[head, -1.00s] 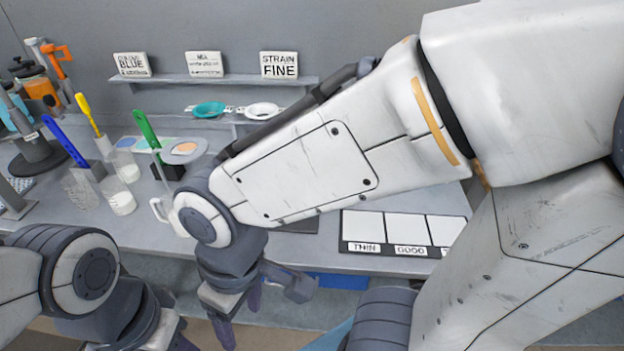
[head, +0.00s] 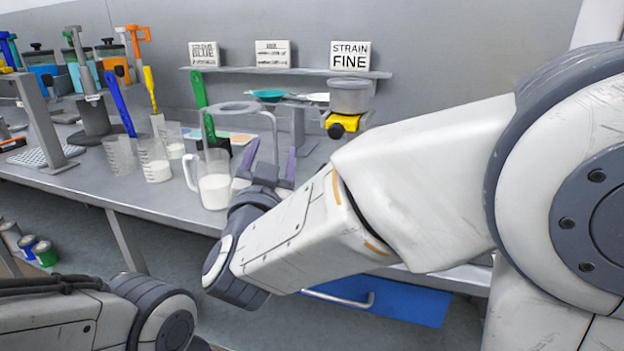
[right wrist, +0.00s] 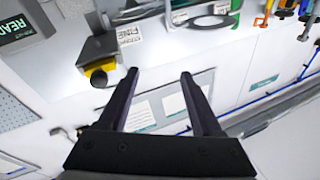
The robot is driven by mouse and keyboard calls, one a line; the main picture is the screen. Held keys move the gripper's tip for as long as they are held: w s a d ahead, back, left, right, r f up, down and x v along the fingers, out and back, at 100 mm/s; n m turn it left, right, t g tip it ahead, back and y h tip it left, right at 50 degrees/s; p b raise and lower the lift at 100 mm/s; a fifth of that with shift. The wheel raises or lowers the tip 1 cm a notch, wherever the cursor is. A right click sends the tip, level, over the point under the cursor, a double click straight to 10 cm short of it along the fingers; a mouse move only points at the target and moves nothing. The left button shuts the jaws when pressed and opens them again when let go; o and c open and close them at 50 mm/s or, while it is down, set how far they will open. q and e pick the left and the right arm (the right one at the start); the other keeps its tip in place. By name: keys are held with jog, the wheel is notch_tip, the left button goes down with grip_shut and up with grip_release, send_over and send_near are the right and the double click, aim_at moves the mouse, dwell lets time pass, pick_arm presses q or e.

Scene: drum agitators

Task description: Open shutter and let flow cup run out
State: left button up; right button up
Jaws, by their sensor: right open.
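A grey flow cup (head: 350,97) stands at the back right of the bench, below the shelf. Under it is a yellow part (head: 347,121) with a black knob (head: 337,130), which looks like the shutter. In the right wrist view the grey cup (right wrist: 97,47) and yellow part (right wrist: 95,70) lie at the upper left, apart from the fingers. My right gripper (head: 272,147) is open and empty, left of the flow cup; its fingers also show in the right wrist view (right wrist: 158,76). My left arm is at the bottom left, its gripper out of frame.
A white-filled jug (head: 214,187) stands just left of my right gripper, with a ring stand (head: 250,106) behind it. Several beakers and coloured-handled tools stand further left. A shelf (head: 290,72) holds signs, including "STRAIN FINE". A blue drawer (head: 395,302) is below the bench.

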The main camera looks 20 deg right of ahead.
aim_at(334, 135)
jog(key=s+d+f+m+g+h+b, duration=0.25)
jog(key=s+d+m+h, duration=0.2)
jog(key=h, duration=0.25)
jog(key=shift+t+h, duration=0.35)
jog(key=shift+h, duration=0.25)
jog(key=x, duration=0.7)
jog(key=s+d+x, duration=0.1)
jog(key=x, duration=0.3)
jog(key=shift+w+r, duration=0.1)
jog(key=shift+r, duration=0.1)
pick_arm(q)
notch_tip(334, 135, down, 5)
jog(key=shift+r, duration=0.1)
pick_arm(e)
grip_shut()
